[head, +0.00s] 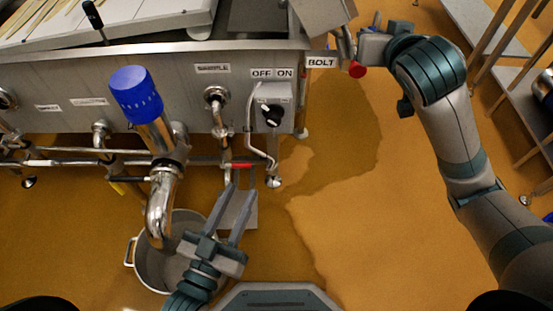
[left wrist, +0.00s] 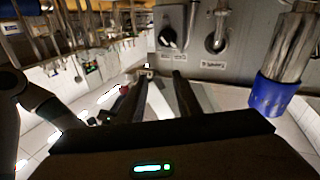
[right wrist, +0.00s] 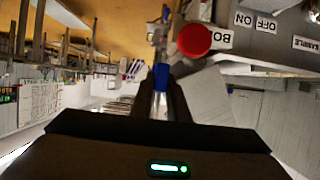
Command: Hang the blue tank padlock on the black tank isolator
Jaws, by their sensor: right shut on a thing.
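The black isolator (head: 272,114) is a dark knob on a grey box on the tank front, below the OFF ON label. It also shows in the left wrist view (left wrist: 168,38). My left gripper (head: 235,188) is open and empty, below and left of the isolator and apart from it. My right gripper (head: 362,47) is at the tank's right end, near the BOLT label. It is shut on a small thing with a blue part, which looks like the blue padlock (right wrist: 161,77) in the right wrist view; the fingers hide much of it. No shackle shows clearly.
A red knob (head: 357,70) is close to my right gripper. A pipe with a blue cap (head: 137,92) stands left of the isolator, above a steel pot (head: 143,272). A cable hangs beside the isolator box. The floor right of the tank is clear up to the shelving.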

